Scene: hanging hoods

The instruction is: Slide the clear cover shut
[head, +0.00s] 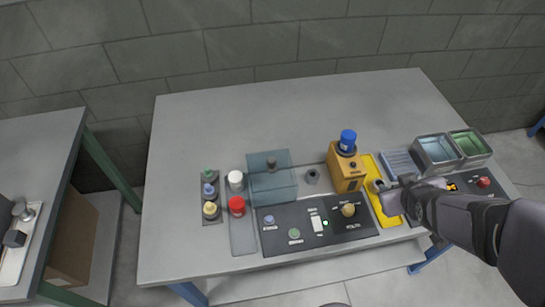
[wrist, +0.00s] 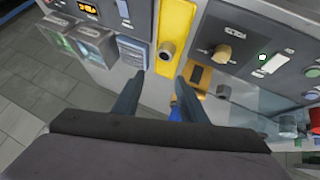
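The clear cover (head: 272,185) is a bluish see-through box on the table, left of centre in the head view, with a dark knob (head: 271,162) showing at its top. In the wrist view, a pale see-through part (wrist: 245,118) at the lower right looks like the same cover. My gripper (head: 388,195) is over the yellow strip on the right, well away from the cover. In the wrist view, my gripper (wrist: 160,76) has its two fingers apart with nothing held between them.
An orange box (head: 346,170) with a blue cap (head: 348,140) stands between my gripper and the cover. A grey round post (wrist: 167,50) rises from the yellow strip (head: 380,205). Red (head: 237,205) and white (head: 235,181) capped jars stand left of the cover. The table's back is clear.

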